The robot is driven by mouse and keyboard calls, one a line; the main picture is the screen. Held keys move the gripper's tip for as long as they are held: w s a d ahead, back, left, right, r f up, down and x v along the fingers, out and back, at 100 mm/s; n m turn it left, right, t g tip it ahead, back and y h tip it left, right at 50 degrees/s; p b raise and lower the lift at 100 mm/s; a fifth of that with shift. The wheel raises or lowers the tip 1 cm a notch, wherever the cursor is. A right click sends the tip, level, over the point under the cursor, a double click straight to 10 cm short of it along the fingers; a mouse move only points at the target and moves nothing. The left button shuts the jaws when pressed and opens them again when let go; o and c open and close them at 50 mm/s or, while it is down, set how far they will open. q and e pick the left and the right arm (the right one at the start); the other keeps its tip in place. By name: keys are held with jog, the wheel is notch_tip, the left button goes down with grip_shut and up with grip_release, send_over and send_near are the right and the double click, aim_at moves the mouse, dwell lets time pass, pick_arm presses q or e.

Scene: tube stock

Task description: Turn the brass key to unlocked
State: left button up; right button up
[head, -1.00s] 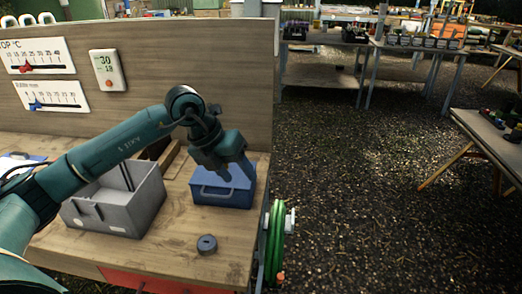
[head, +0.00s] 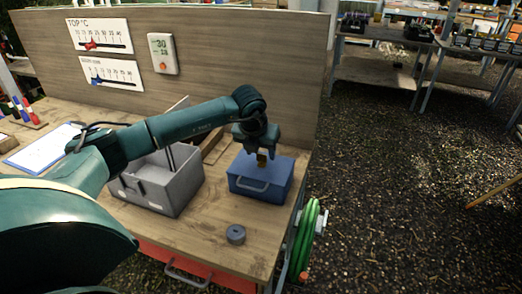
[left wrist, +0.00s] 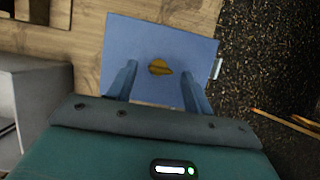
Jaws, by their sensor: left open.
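A blue box (head: 262,183) with a front handle stands near the right end of the wooden bench. The brass key (head: 261,159) shows on top of it, under my left gripper (head: 260,157). In the left wrist view the key (left wrist: 160,67) lies near the middle of the blue lid (left wrist: 190,48). My left gripper (left wrist: 154,85) points down over the lid, its fingers apart on either side of the key with a gap on both sides. I cannot tell how high the fingertips are. My right gripper is not in view.
A grey open bin (head: 170,192) stands left of the blue box. A dark grey ring (head: 235,234) lies in front of it. A wooden panel (head: 230,60) rises behind the bench. A green hose (head: 305,235) hangs at the bench's right edge.

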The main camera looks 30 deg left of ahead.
pick_arm(q)
jog(key=shift+x, duration=0.8)
jog(key=shift+c, duration=0.3)
jog(key=c, duration=0.9)
